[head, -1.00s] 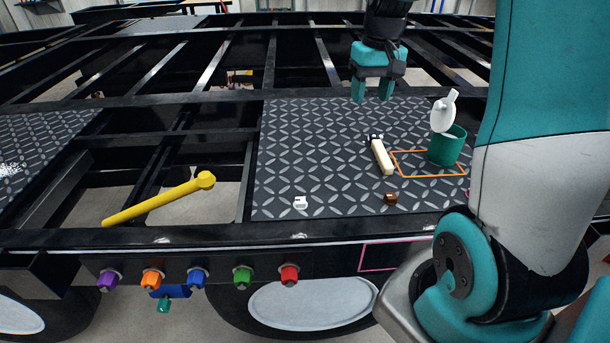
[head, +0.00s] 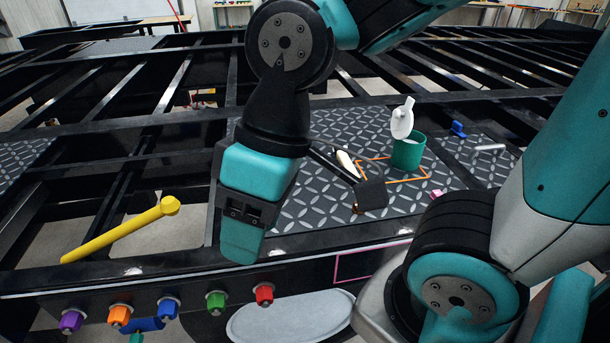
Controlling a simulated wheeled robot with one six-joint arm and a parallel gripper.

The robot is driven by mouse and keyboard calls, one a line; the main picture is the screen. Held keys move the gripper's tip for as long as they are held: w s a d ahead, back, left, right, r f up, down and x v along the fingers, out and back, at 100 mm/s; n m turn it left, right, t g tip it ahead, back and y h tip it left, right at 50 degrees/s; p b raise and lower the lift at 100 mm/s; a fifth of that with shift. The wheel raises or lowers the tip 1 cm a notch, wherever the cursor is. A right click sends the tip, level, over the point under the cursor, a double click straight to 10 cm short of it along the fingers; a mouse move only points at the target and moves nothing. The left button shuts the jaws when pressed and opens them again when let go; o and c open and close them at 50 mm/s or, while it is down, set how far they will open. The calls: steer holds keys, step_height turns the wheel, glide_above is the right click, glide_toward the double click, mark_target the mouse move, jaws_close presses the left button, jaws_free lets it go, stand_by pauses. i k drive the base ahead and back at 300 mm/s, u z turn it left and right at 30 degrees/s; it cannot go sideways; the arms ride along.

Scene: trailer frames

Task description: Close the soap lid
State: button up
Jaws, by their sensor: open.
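The soap container is a green cup (head: 408,154) standing upright on the diamond-plate panel. Its white lid (head: 403,118) stands up, tilted open above the cup's back-left rim. My gripper (head: 242,245) is large and close to the camera, left of and nearer than the cup, pointing down by the panel's front edge. It is apart from the cup and lid, and nothing shows held in it. It is open, though from this side the gap between the fingers is hard to see.
An orange outline (head: 385,182) surrounds the cup's area. A pale-handled tool (head: 347,162) lies left of the cup. A blue piece (head: 458,129) sits behind right. A yellow bar (head: 120,231) and several coloured knobs, including a red one (head: 264,294), are at front left.

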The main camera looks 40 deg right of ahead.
mark_target(402, 119)
steer(key=z, duration=0.5)
steer(key=i, duration=0.4)
steer(key=z, duration=0.5)
